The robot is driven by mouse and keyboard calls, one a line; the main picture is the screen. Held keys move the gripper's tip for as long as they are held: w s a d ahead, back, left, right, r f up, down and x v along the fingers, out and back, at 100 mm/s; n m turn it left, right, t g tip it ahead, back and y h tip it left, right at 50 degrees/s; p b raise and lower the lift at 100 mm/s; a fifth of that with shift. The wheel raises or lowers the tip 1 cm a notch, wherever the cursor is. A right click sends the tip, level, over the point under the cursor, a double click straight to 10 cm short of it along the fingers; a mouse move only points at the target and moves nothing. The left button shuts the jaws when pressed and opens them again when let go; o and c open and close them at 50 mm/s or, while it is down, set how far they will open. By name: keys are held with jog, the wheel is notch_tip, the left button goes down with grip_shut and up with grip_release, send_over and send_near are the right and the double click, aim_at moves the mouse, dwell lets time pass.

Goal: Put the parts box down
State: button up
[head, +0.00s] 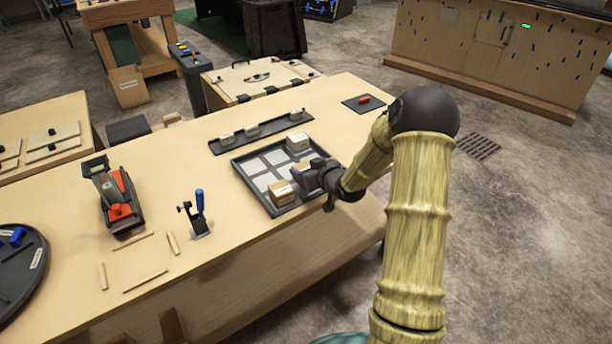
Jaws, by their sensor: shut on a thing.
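My gripper (308,178) is over the front right part of a dark tray (240,166) with pale square cells. It is shut on a small tan parts box (301,167), which the gripper partly hides. I cannot tell whether this box touches the tray floor or hangs just above it. A second small box (282,194), brown with a pale label, sits in the tray's front cell, left of the gripper. A third, paler box (297,143) sits toward the tray's back right corner. Several pale cells at the left and middle of the tray are bare.
A dark strip (262,131) with several small blocks lies behind the tray. A dark mat with a red piece (364,99) is at the back right. A blue-handled clamp (199,212) and a red-and-black device (119,205) stand to the left on the wooden table.

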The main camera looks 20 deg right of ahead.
jog(key=shift+w+f, duration=0.15)
jog(key=shift+f, duration=1.25)
jog(key=shift+a, duration=0.1)
jog(key=shift+s+f, duration=0.15)
jog(key=shift+s, duration=0.05)
jog(key=o, duration=0.7)
jog(key=shift+w, duration=0.1)
jog(key=shift+d, duration=0.2)
jog(key=shift+s+r, duration=0.2)
jog(key=shift+r, duration=0.05)
jog(key=v, duration=1.1)
jog(key=shift+s+r+b, duration=0.1)
jog(key=shift+s+b, duration=0.25)
jog(key=shift+b, duration=0.05)
